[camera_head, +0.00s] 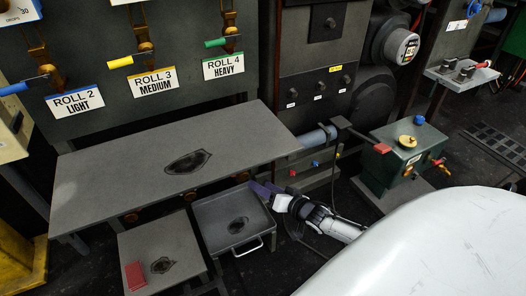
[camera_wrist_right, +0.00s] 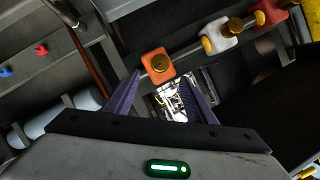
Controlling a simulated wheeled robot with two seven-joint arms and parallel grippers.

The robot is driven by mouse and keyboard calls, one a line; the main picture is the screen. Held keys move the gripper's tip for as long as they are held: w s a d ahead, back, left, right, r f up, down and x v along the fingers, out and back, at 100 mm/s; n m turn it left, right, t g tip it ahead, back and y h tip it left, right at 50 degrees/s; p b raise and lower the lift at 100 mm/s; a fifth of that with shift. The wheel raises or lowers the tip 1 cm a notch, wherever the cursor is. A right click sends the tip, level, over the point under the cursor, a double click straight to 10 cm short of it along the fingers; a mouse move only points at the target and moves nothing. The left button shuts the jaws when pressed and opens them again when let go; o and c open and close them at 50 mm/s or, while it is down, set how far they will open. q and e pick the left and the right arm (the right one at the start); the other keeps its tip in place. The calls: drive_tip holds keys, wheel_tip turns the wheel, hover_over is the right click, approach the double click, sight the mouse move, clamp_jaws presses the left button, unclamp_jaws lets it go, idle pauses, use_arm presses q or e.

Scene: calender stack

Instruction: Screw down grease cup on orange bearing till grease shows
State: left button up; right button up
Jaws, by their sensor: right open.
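The orange bearing (camera_wrist_right: 151,70) is a block on a bar in the right wrist view, with a round brass grease cup (camera_wrist_right: 160,63) on it. My right gripper (camera_head: 262,188) has purple fingers and is at the right end of the grey bench, low beside the tray. In the right wrist view my right gripper (camera_wrist_right: 168,88) is open, and the orange bearing shows between and just beyond its fingertips. I cannot tell whether a finger touches it. No grease can be made out. The orange bearing is not visible in the head view. My left gripper is not in view.
A white bearing (camera_wrist_right: 222,42) and a red bearing (camera_wrist_right: 268,14) sit along the same bar. A green box (camera_head: 400,160) stands right.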

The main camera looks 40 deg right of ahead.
drive_tip(key=s+a+n+g, duration=0.45)
drive_tip(key=s+a, duration=0.45)
drive_tip(key=a, duration=0.6)
drive_tip(key=s+a+r+n+g, duration=0.25)
drive_tip(key=s+r, duration=0.25)
drive_tip(key=s, duration=0.5)
drive_tip(key=s+a+r+n+g, duration=0.2)
drive_tip(key=s+r+g, duration=0.25)
drive_tip(key=s, duration=0.55)
drive_tip(key=w+a+f+t+y, duration=0.3)
drive_tip(key=w+a+t, duration=0.25)
drive_tip(key=a, duration=0.25)
use_arm(q)
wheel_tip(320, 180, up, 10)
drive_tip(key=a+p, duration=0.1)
drive_tip(key=p, duration=1.6)
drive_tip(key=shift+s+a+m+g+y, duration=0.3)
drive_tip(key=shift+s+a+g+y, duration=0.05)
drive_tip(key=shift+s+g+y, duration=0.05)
use_arm(e)
wheel_tip(320, 180, up, 10)
drive_tip(key=s+d, duration=0.1)
drive_tip(key=d, duration=0.1)
drive_tip(key=shift+r+h, duration=0.2)
drive_tip(key=shift+h, duration=0.1)
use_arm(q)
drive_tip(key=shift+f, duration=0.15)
